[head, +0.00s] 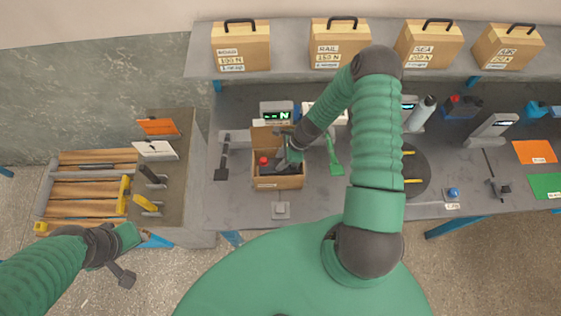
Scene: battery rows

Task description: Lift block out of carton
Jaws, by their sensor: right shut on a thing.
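An open cardboard carton (265,183) stands on the grey workbench, left of the middle, with a flap raised at its back. A dark block (270,168) with a red spot on top sits inside it, its lower part hidden by the carton walls. My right gripper (288,160) reaches down into the carton from above and is shut on the block; its fingers are small and partly hidden. My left gripper (127,262) is at the lower left, away from the bench, over the floor; its finger opening cannot be made out.
Scales with a green display (276,112) stand behind the carton. A dark round plate (408,172) lies to the right, and a small grey piece (281,210) in front. Labelled boxes (241,47) line the shelf above. A drawer of tools (85,190) is at the left.

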